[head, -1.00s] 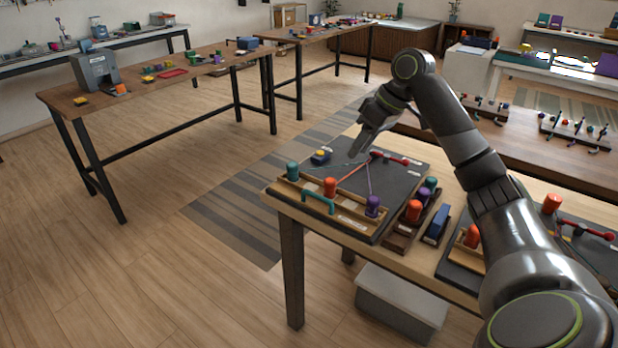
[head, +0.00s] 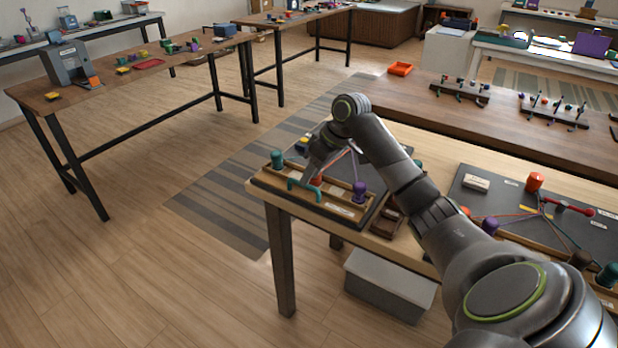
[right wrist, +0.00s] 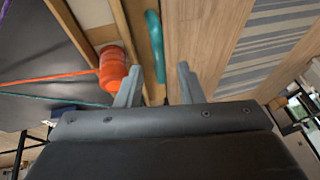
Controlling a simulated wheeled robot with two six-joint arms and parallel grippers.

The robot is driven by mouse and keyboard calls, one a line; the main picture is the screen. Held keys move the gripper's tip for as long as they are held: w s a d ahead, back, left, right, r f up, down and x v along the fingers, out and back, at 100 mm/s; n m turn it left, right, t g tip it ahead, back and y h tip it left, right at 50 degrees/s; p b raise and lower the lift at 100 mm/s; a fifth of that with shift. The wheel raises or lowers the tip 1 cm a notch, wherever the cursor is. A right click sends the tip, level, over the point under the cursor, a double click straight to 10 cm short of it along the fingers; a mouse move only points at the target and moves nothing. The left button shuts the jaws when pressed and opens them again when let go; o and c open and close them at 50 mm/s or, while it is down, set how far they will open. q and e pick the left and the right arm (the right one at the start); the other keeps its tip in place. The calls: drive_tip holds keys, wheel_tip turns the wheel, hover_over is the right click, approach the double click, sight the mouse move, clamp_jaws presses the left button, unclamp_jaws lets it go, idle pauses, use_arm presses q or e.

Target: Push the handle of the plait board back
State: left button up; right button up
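The teal arched handle (head: 303,191) stands on the near wooden rail (head: 330,209) of the plait board (head: 392,172). My right gripper (head: 311,178) is just behind and above the handle, pointing down, by the orange bobbin (head: 317,181). In the right wrist view the two fingers of my right gripper (right wrist: 159,84) are apart. The handle (right wrist: 155,45) shows ahead of the gap between them; I cannot tell whether they touch it. The orange bobbin (right wrist: 112,70) is close beside one finger. My arm hides part of the board. My left gripper is not in view.
A teal bobbin (head: 277,159) and a purple bobbin (head: 359,191) flank the handle on the board. A second board (head: 470,193) with cords lies to the right. A grey lidded bin (head: 390,283) stands under the table. The floor at the left is clear.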

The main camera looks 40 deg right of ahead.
drive_tip(key=shift+x, duration=1.15)
clamp_jaws()
